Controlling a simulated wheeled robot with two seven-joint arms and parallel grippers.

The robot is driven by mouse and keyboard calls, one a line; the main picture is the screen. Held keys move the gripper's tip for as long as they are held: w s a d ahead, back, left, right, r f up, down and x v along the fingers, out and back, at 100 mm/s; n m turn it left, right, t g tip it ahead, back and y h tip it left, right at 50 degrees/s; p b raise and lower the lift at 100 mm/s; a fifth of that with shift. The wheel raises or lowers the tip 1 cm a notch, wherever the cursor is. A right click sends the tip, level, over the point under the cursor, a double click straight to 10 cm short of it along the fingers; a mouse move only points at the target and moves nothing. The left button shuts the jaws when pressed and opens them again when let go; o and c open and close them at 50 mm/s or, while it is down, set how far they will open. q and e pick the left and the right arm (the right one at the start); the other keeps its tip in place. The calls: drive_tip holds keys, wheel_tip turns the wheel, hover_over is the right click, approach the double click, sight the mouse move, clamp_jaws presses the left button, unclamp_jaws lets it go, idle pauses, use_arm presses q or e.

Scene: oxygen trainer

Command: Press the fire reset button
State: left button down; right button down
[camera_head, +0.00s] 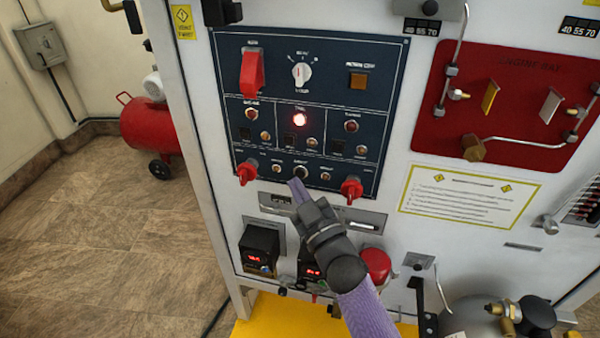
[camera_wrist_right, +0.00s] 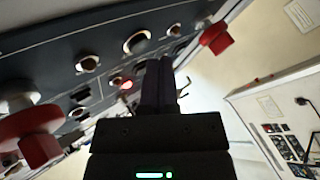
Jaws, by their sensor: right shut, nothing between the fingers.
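The dark blue control panel (camera_head: 225,60) stands upright on the white cabinet front in the head view. Its centre section has a lit red lamp (camera_head: 300,119). A small round button (camera_head: 301,172) sits in the middle of the bottom row; its label is too small to read surely. My right gripper (camera_head: 297,184) is shut and empty, its tip just below that button in the picture; whether they touch cannot be told. In the wrist view the shut fingers (camera_wrist_right: 155,75) point toward the panel, near a lit red lamp (camera_wrist_right: 127,84). My left gripper is not in view.
Red knobs (camera_head: 247,172) and (camera_head: 351,188) flank the bottom row of buttons. A red guarded switch (camera_head: 253,75) and a rotary selector (camera_head: 301,74) are above. A red plate with pipes (camera_head: 520,105) is to the right.

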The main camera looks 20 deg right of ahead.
drive_tip(key=shift+w, duration=0.1)
drive_tip(key=shift+w+d, duration=0.25)
idle(0.3)
drive_tip(key=shift+w+d, duration=0.2)
drive_tip(key=shift+w, duration=0.15)
idle(0.5)
drive_tip(key=shift+s+a, duration=0.45)
drive_tip(key=shift+s, duration=0.2)
